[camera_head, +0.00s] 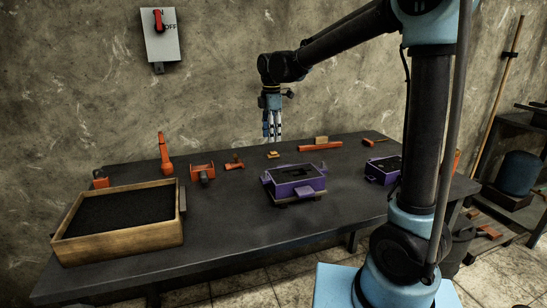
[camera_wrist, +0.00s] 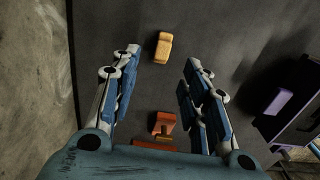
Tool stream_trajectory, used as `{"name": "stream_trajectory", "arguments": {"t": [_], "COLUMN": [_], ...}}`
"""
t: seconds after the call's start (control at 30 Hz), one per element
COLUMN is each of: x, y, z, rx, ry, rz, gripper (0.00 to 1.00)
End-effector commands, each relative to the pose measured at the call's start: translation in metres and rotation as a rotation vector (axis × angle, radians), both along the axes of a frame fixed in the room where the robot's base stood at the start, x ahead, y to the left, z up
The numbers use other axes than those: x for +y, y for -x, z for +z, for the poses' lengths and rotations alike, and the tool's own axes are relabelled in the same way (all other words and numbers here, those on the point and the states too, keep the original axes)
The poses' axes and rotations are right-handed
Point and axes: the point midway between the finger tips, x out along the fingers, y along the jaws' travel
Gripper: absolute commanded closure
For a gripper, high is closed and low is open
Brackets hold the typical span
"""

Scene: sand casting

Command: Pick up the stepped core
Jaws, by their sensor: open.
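A small tan-yellow block with a stepped outline, which looks like the stepped core (camera_head: 273,155), lies on the dark table near its back edge. In the wrist view the stepped core (camera_wrist: 163,47) lies at the top, between the lines of the two fingers and apart from both. My gripper (camera_head: 272,139) points down above the table's back part, over the area of the core. In the wrist view my gripper (camera_wrist: 161,72) has its fingers spread wide with nothing between them.
An orange tool (camera_head: 234,164) lies left of the core, and it shows low between the fingers in the wrist view (camera_wrist: 163,124). A purple flask (camera_head: 295,183) stands in front. A long orange tool (camera_head: 320,146) lies right. A wooden sand box (camera_head: 120,246) stands left.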

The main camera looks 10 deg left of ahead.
Motion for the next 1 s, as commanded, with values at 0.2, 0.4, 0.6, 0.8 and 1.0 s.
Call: {"name": "stream_trajectory", "arguments": {"t": [0.2, 0.4, 0.6, 0.8, 1.0], "x": [0.000, -0.003, -0.006, -0.006, -0.006], "y": [0.000, -0.001, -0.002, -0.002, -0.002], "z": [-0.018, -0.033, -0.059, -0.070, -0.070], "rx": [0.000, 0.000, 0.000, 0.000, 0.000], "ry": [0.000, 0.000, 0.000, 0.000, 0.000], "rz": [0.000, -0.001, -0.001, -0.001, 0.000], "gripper": [0.58, 0.58, 0.58, 0.58, 0.58]}}
